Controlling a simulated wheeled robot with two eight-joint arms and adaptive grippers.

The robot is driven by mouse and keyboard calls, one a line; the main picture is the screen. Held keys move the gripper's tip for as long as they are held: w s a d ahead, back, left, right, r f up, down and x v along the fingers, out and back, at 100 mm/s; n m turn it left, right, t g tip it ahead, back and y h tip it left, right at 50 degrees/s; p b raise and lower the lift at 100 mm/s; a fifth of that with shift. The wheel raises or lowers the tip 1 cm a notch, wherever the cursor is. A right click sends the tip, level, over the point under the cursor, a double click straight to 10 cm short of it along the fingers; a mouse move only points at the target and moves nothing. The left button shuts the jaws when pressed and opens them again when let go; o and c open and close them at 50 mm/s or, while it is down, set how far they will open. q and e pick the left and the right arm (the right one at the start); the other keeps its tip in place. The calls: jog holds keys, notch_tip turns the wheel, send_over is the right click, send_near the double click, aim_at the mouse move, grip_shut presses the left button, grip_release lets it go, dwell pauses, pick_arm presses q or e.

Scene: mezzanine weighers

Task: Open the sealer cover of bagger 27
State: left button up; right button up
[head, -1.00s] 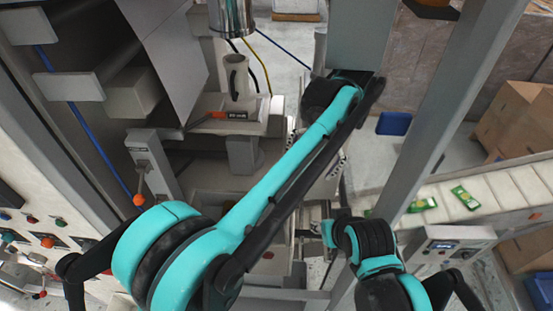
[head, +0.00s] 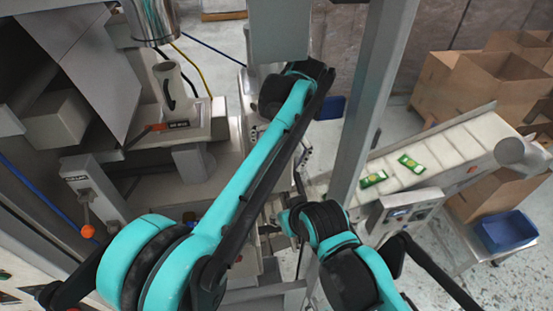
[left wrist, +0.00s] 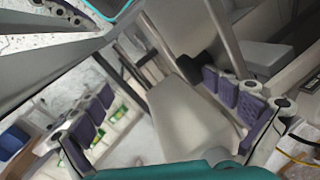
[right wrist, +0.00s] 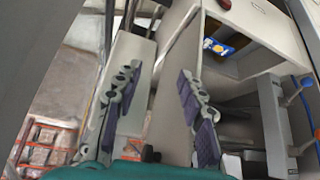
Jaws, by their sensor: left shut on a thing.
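In the left wrist view my left gripper (left wrist: 160,88) has its purple-padded fingers on either side of a pale grey panel-like part (left wrist: 185,115). It is shut on that part; whether this is the sealer cover I cannot tell. In the right wrist view my right gripper (right wrist: 158,80) has its fingers spread apart. A grey panel (right wrist: 172,95) shows between and beyond them, and I see nothing held. In the head view both grippers are hidden behind my arms. No sealer cover or bagger number is clearly readable there.
In the head view a grey upright post (head: 362,120) stands right of my left arm. A conveyor (head: 440,155) carries green packets (head: 410,162). Cardboard boxes (head: 480,85) and a blue bin (head: 505,230) are at the right. A grey machine ledge with a jug (head: 172,88) is at the left.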

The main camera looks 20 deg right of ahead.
pick_arm(q)
jog(key=shift+w+v, duration=0.2)
jog(key=shift+v, duration=0.8)
jog(key=shift+w+v, duration=0.2)
jog(key=shift+v, duration=0.75)
jog(key=c, duration=0.6)
jog(key=v, duration=0.5)
jog(key=s+v, duration=0.1)
jog(key=v, duration=0.2)
